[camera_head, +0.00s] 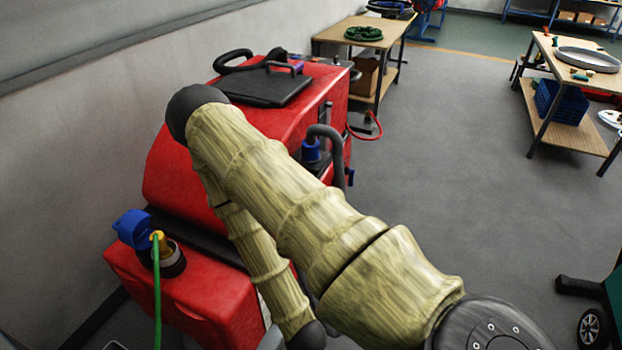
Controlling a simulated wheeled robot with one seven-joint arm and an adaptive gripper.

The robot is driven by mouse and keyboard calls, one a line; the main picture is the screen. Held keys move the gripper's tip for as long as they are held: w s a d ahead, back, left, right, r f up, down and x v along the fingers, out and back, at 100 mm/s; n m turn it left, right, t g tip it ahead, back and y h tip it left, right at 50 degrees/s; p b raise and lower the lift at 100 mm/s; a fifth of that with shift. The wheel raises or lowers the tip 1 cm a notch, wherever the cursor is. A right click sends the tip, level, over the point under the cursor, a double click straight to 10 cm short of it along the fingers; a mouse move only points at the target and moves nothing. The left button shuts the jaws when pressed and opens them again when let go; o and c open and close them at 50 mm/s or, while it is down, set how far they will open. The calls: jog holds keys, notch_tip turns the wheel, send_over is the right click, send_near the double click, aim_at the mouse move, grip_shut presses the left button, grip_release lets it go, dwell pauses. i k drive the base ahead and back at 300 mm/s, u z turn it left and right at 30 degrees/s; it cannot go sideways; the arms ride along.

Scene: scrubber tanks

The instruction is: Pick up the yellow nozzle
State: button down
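The yellow nozzle (159,243) is a small yellow piece at the end of a green hose (157,300). It sits in the dark round filler opening (173,262) on the low front part of the red scrubber machine (205,305). The opening's blue cap (132,228) stands flipped up at its left. The nozzle's lower end is hidden inside the opening. My sleeved arm crosses the middle of the picture, to the right of the nozzle and apart from it. I cannot make out my gripper; the wrist runs toward the bottom edge.
The machine's raised red body (165,180) carries a black lid (265,87) and stands near the grey wall at left. A wooden table (340,33) holds a coiled green hose (363,34). Another worktable (560,75) is at right. The grey floor between is mostly clear.

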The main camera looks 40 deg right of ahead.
aim_at(165, 251)
jog(key=z, duration=1.85)
jog(key=k, duration=0.75)
jog(key=u, duration=1)
jog(key=i, duration=1)
